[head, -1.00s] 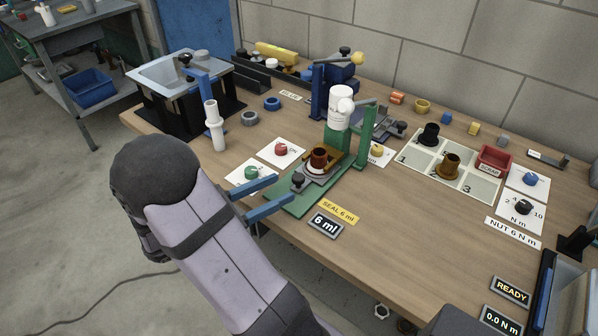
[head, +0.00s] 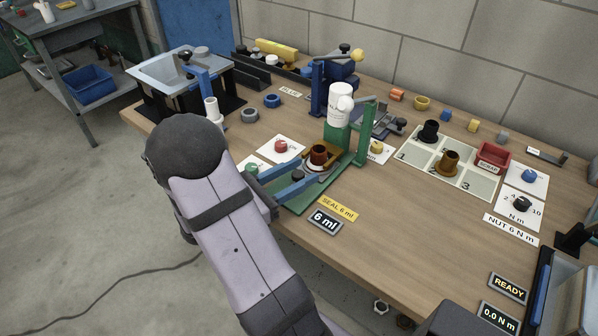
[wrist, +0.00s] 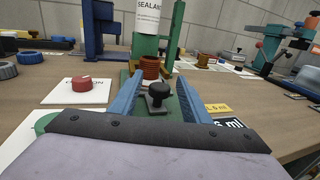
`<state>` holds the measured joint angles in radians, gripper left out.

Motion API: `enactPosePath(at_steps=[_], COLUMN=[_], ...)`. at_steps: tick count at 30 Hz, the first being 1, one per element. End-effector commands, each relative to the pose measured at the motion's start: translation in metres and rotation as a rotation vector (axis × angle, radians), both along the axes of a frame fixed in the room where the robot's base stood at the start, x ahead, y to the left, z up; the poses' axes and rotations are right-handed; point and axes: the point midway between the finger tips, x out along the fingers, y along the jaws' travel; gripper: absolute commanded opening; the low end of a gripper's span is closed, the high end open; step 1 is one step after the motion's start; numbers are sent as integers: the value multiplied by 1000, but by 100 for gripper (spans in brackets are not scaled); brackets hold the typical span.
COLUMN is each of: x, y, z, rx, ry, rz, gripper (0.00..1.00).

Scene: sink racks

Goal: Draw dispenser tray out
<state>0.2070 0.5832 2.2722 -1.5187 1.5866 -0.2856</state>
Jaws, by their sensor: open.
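The dispenser is a green stand (head: 365,135) with a white sealant bottle (head: 340,105) over a tray (head: 325,172). A brown threaded part (head: 318,155) sits upright on the tray, under the bottle. The tray's dark knob (head: 297,177) is at its front end. The knob also shows in the wrist view (wrist: 158,92), in front of the brown part. My gripper (head: 300,171) is open, its two blue fingers on either side of the knob. In the wrist view the knob stands between the fingertips (wrist: 156,84), with a gap on both sides.
A red button (head: 281,146) and a green button (head: 251,168) stand on cards left of the dispenser. A "6 ml" display (head: 325,220) lies right of the base. A numbered mat (head: 470,183) lies farther right. The table between them is mostly clear.

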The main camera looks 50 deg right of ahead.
Motion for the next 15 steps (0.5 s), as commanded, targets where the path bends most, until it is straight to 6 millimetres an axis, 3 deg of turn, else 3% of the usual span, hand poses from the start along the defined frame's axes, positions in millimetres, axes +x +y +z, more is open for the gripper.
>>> enactPosePath(at_steps=[10,15], x=[-1,-1], y=[-4,-4], z=[0,0], rx=[0,0], ry=[1,0], rz=[0,0], gripper=[43,5])
